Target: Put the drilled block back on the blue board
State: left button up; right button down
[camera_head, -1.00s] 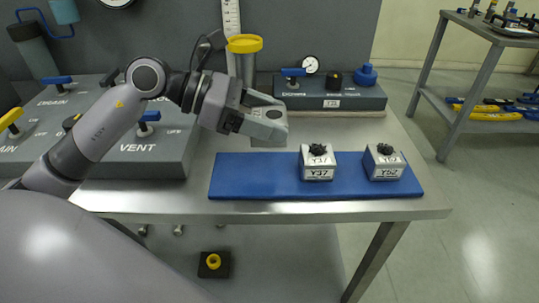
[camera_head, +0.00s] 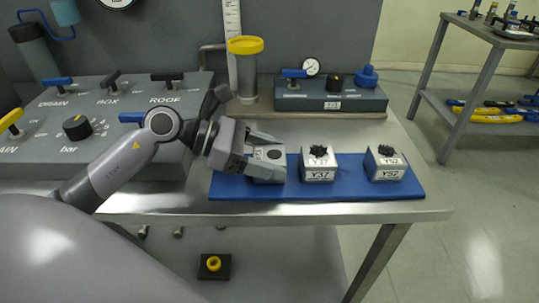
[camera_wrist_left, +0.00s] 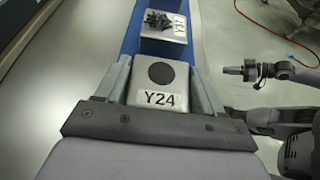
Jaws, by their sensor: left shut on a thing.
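The drilled block (camera_head: 270,155) is a pale metal cube with a round dark hole in its top. In the left wrist view its label reads Y24 (camera_wrist_left: 160,98). My left gripper (camera_head: 266,162) is shut on it, one finger on each side. The block is upright at the left part of the blue board (camera_head: 343,191), left of block Y37. I cannot tell whether its underside touches the board. A dark arm, seemingly mine, shows at the right of the wrist view with its right gripper (camera_wrist_left: 238,71); its jaws are too small to read.
A valve panel (camera_head: 130,155) is at left. A yellow-capped cylinder (camera_head: 246,75) and a gauge box (camera_head: 330,98) stand behind.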

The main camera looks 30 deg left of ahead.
pick_arm(q)
jog(key=o, duration=1.4)
jog(key=shift+f, duration=0.1)
jog(key=shift+c, duration=0.2)
jog(key=shift+r, duration=0.2)
jog(key=b+v, duration=0.1)
jog(key=v, duration=0.9)
jog(key=shift+a+b, duration=0.2)
jog(key=shift+b, duration=0.1)
jog(key=shift+v, duration=0.85)
jog(key=shift+r, duration=0.25)
